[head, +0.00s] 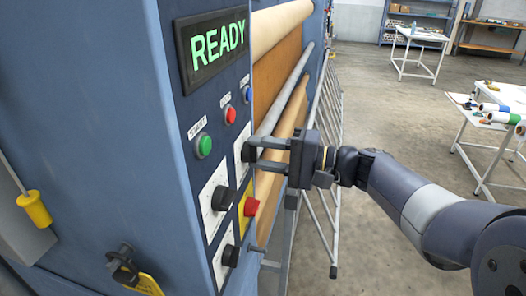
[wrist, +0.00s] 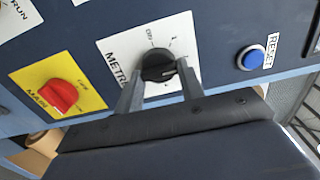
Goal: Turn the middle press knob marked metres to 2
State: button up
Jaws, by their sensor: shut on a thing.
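The metres knob (wrist: 157,66) is black and round, on a white plate (wrist: 118,46) lettered METRES, with small marks around it. My gripper (wrist: 158,73) has one finger on each side of the knob and is shut on it. A small pale mark shows on the knob's lower right edge; which number it points at is too small to tell. In the head view my gripper (head: 253,153) reaches from the right to the knob (head: 246,152) on the blue press face, and the fingers partly hide it.
A red main switch (head: 250,207) on a yellow plate and a blue reset button (wrist: 250,59) flank the plate. Two other black knobs (head: 222,198) (head: 230,256) sit lower left. A green start button (head: 203,146) and red button (head: 230,115) are nearby. The display (head: 212,45) reads READY.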

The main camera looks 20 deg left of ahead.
dwell(0.4)
jog(key=o, duration=1)
jog(key=w+d, duration=0.1)
jog(key=d, duration=0.9)
jog(key=shift+d+b, duration=0.35)
jog(key=shift+b, duration=0.05)
jog(key=shift+w+a, duration=0.1)
jog(key=s+a, duration=0.1)
jog(key=a, duration=0.9)
jog(key=shift+a+p, duration=0.25)
jog(key=shift+p, duration=0.1)
jog(key=shift+s, duration=0.1)
